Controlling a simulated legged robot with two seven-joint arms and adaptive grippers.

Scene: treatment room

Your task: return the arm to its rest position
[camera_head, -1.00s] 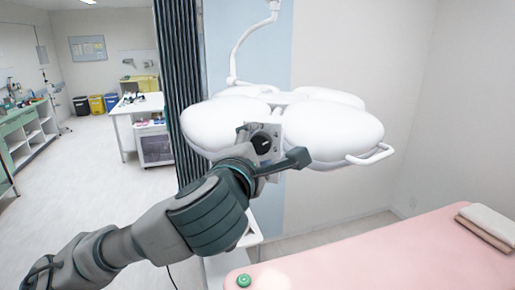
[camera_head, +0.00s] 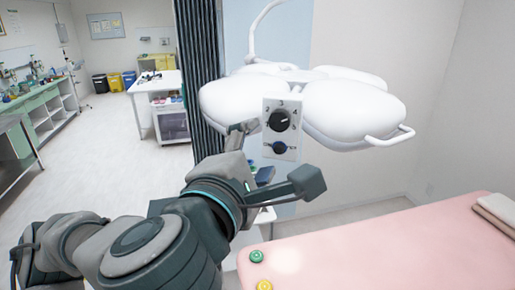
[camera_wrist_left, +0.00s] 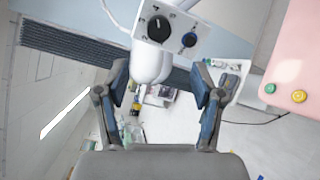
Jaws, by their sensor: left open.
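My left gripper (camera_head: 275,160) is in the middle of the head view, on the arm that comes in from the lower left. Its fingers are spread apart and empty. My right gripper is not in view.
A pink treatment bed (camera_head: 400,249) with a folded towel (camera_head: 497,216) is at the right. A green button (camera_head: 257,256) and a yellow one (camera_head: 264,286) lie near its corner. A dark curtain (camera_head: 196,70) hangs behind the arm. The floor at left is clear.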

